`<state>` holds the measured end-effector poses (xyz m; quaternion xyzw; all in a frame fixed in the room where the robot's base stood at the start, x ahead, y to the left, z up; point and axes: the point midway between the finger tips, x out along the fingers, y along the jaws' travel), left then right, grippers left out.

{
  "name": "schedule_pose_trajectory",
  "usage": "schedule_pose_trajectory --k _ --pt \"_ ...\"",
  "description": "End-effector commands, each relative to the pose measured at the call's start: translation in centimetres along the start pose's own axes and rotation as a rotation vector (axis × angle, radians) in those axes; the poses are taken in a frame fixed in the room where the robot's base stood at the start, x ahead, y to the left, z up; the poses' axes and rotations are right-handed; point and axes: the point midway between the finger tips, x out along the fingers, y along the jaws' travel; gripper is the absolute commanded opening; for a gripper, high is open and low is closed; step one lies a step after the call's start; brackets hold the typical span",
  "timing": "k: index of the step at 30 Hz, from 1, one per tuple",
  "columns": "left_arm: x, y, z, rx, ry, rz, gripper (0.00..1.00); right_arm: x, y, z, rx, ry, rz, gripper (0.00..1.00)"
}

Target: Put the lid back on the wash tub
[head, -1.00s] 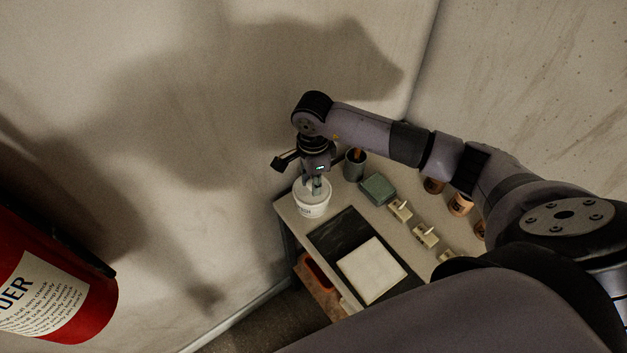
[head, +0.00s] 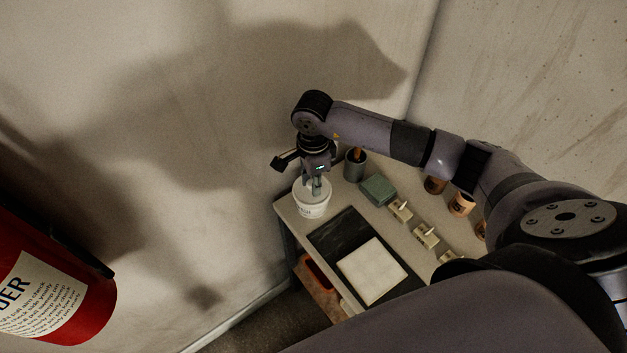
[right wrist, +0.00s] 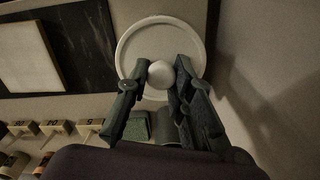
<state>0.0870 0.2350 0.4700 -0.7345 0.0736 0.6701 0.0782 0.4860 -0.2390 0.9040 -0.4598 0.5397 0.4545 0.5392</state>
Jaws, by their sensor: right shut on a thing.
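The white wash tub (head: 312,210) stands upright near the far left corner of the table, with dark lettering on its side. The white round lid (right wrist: 140,50) has a ball-shaped knob (right wrist: 161,74) in its middle and appears to lie on or just above the tub's rim; I cannot tell whether it is fully seated. My right gripper (head: 314,190) points down over the tub and is shut on the lid's knob. It also shows in the right wrist view (right wrist: 160,80), with a finger on each side of the knob. My left gripper is not in view.
The table (head: 292,216) also bears a dark slab (head: 338,235) with a pale square tile (head: 371,270), a grey-green cup (head: 355,166), a green block (head: 378,189), and several small labelled stands (head: 426,236). Brown jars stand behind. Walls are close. A red extinguisher (head: 70,310) is at lower left.

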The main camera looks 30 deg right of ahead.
Motion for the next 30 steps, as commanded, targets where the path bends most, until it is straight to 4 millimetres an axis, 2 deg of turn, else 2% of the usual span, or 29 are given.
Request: schedule_pose_trajectory --k 1,2,12,19,27,30 --pt "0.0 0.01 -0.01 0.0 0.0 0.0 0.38 0.0 0.01 0.0 0.0 0.0 0.0 0.0" --pt "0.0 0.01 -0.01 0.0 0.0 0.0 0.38 0.01 0.01 0.0 0.0 0.0 0.0 0.22" --pt "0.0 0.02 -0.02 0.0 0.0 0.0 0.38 0.02 0.02 0.01 0.0 0.0 0.0 0.44" --pt "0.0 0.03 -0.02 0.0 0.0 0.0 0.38 0.03 0.02 0.01 0.0 0.0 0.001 0.45" --pt "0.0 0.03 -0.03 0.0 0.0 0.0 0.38 0.03 0.02 0.01 0.0 0.0 0.0 0.63" --pt "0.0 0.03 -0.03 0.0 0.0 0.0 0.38 0.03 0.02 0.01 0.0 0.0 0.0 0.65"
